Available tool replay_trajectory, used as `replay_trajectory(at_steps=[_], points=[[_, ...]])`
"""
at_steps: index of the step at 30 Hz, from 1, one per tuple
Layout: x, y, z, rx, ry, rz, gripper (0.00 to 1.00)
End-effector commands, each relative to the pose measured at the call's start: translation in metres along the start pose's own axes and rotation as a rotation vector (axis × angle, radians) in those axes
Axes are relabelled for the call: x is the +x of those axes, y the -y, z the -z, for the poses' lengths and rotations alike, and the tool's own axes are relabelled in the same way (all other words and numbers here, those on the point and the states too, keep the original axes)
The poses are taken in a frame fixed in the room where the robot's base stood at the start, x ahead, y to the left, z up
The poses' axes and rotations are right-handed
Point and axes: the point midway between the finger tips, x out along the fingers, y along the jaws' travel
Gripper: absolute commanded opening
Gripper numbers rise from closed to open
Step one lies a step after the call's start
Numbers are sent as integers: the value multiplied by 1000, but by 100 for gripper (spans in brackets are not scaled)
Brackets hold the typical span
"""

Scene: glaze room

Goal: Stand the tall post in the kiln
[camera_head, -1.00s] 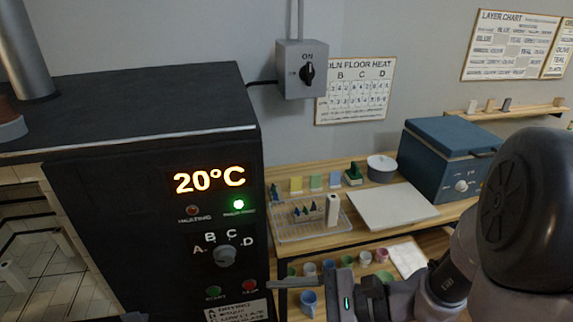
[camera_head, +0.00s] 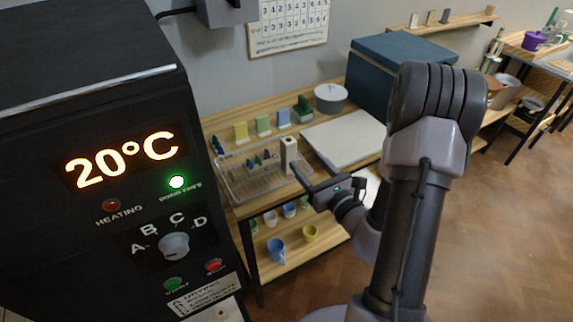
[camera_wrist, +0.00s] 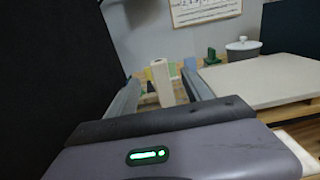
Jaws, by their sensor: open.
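The tall post (camera_head: 289,153) is a cream upright block at the right end of a wire tray (camera_head: 236,190) on the wooden bench. In the wrist view the post (camera_wrist: 161,82) shows between my fingers but beyond them, with its lower part hidden. My gripper (camera_head: 306,172) is open and empty, just in front of the post in the head view; its fingers (camera_wrist: 160,80) spread either side in the wrist view. The kiln (camera_head: 90,100) is the large black box at left, its display reading 20°C with a green lamp lit. Its inside is out of view.
Small dark cones (camera_head: 262,158) stand in the tray. Coloured tiles (camera_head: 263,125), a lidded grey pot (camera_head: 330,98), a pale board (camera_head: 345,138) and a blue box (camera_head: 385,70) are on the bench. Cups (camera_head: 277,250) sit on the lower shelf. Open floor (camera_head: 490,210) lies right.

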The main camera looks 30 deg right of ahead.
Motion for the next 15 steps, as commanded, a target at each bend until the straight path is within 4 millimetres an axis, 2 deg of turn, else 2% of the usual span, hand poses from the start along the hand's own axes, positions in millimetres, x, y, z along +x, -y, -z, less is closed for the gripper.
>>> replay_trajectory(at_steps=[3,10,15], points=[[30,-2,-4,-2,3,-5,58],[59,-2,-4,-3,3,-3,58],[93,-5,-5,-2,2,-4,58]])
